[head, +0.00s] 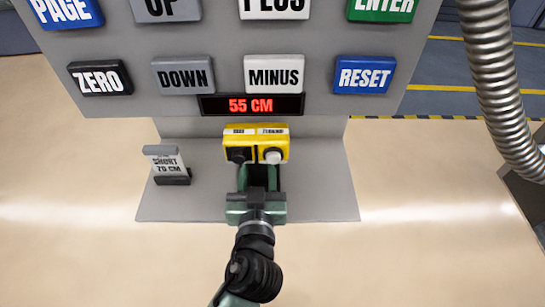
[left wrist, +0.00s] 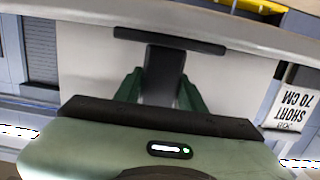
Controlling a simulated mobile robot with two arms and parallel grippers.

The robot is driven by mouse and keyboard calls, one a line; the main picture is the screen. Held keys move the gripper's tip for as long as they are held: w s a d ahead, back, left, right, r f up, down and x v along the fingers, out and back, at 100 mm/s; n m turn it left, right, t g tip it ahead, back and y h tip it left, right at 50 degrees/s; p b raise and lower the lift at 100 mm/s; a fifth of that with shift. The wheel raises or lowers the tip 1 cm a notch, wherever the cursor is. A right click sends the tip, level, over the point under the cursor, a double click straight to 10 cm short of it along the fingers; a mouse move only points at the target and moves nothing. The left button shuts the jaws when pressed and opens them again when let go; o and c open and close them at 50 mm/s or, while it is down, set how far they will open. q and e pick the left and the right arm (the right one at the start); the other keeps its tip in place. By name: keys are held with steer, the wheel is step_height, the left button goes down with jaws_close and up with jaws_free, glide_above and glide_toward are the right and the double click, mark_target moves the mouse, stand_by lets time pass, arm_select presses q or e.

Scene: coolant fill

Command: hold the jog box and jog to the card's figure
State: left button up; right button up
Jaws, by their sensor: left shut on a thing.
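The yellow jog box (head: 256,143) sits at the back of the grey shelf, below the panel. It has a black button at left and a white button at right; its small labels are hard to read. My left gripper (head: 258,178) is at its near side. In the left wrist view my left gripper (left wrist: 160,90) has its green fingers shut on a dark grey stem, apparently the jog box's handle. The card (head: 165,163) stands in a dark holder at the shelf's left and reads SHORT 70 CM. The red display (head: 251,105) reads 55 CM. My right gripper is not seen.
The panel above carries large keys, among them ZERO (head: 100,78), DOWN (head: 183,75), MINUS (head: 274,74) and RESET (head: 364,75). A ribbed metal hose (head: 505,90) hangs at the right. The shelf (head: 320,190) is bare right of the gripper.

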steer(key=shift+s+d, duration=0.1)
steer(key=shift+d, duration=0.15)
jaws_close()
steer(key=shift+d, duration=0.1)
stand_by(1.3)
